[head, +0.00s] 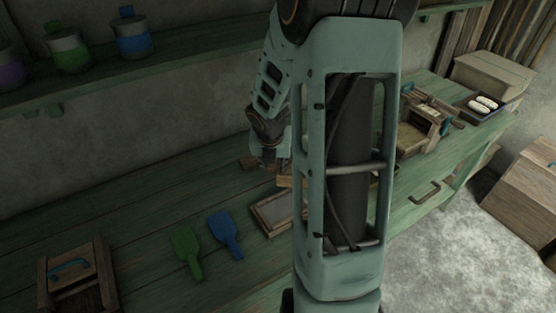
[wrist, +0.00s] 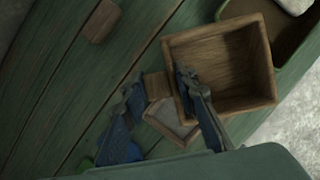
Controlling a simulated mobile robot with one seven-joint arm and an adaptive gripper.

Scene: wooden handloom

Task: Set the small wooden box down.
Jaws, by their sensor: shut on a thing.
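The small wooden box (wrist: 262,92) is open-topped and square, and shows large in the wrist view. My gripper (wrist: 158,83) is shut on its left side. One finger overlaps the box's left wall and the other is outside it; a small brown wooden piece shows between the fingertips. Whether the box touches anything below is unclear. In the head view my gripper (head: 268,160) is over the green bench (head: 150,215), largely hidden by my arm, and the box is mostly hidden there.
A shallow framed tray (head: 268,219) lies beneath the gripper area; it also shows in the wrist view (wrist: 168,118). A blue scoop (head: 226,235) and green scoop (head: 187,250) lie left of it. A wooden rack (head: 70,270) stands front left.

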